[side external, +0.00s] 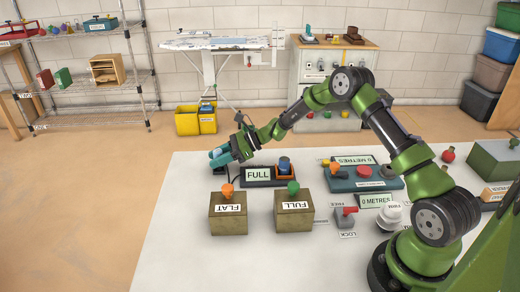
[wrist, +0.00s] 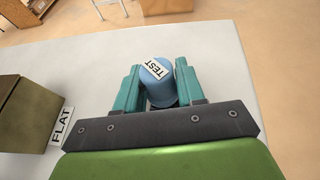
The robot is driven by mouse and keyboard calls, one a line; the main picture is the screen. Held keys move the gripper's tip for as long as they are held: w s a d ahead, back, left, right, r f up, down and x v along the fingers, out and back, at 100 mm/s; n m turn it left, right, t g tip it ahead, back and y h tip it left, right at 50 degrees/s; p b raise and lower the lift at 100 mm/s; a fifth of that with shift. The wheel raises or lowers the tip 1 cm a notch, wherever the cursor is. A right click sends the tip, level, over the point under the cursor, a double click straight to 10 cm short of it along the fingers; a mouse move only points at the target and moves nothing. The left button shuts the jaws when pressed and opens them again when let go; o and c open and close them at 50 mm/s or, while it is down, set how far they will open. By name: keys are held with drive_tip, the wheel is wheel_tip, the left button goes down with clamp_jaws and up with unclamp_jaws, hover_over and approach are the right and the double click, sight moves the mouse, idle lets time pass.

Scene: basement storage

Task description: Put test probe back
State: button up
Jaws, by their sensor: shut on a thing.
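The test probe (wrist: 158,80), a blue cylinder with a white TEST label, is between the teal fingers of my gripper (wrist: 160,92) in the wrist view. My gripper (side external: 218,157) is shut on it. In the side view the gripper is at the left part of the white table, left of the FULL display (side external: 258,174), and its fingers mostly hide the probe. A dark base with the FULL display also carries an orange holder (side external: 284,176) with a dark blue cylinder (side external: 285,164) in it.
Two olive boxes labelled FLAT (side external: 228,212) and FULL (side external: 294,212) stand in front, with orange and green knobs. A teal device (side external: 365,184) with a 0 METRES display, a red lever (side external: 346,216) and a white knob (side external: 390,214) are to the right. The front-left table (side external: 180,250) is clear.

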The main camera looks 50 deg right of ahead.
drive_tip(key=o, duration=1)
drive_tip(key=shift+f, duration=0.1)
drive_tip(key=shift+o, duration=0.2)
